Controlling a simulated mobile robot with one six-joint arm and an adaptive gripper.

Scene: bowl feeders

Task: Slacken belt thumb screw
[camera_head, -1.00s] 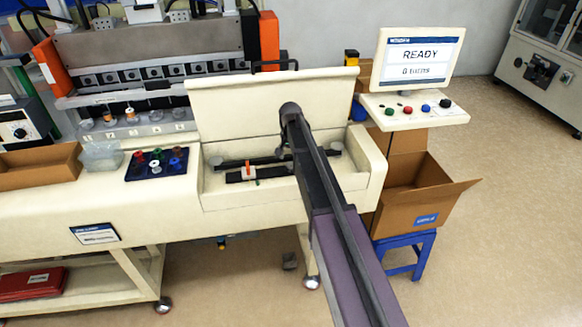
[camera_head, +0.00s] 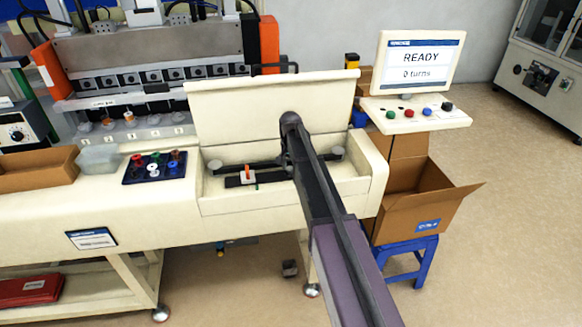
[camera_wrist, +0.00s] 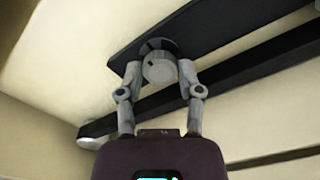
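The thumb screw (camera_wrist: 158,72) shows in the wrist view as a round grey knob with a small dark mark, on a dark plate (camera_wrist: 215,28). My gripper (camera_wrist: 160,66) has one finger on each side of the knob, and both fingertips appear to touch it. In the head view my arm hides the gripper and the screw. The belt unit's dark bar (camera_head: 243,180), with an orange pointer (camera_head: 248,171), lies in the open cream housing (camera_head: 255,204). A screen (camera_head: 421,60) reads READY and 0 turns.
The raised lid (camera_head: 262,108) stands behind the housing. A panel with coloured buttons (camera_head: 414,113) is to the right, above an open cardboard box (camera_head: 405,203) on a blue stool (camera_head: 398,254). A dark tray of coloured spools (camera_head: 155,170) lies to the left.

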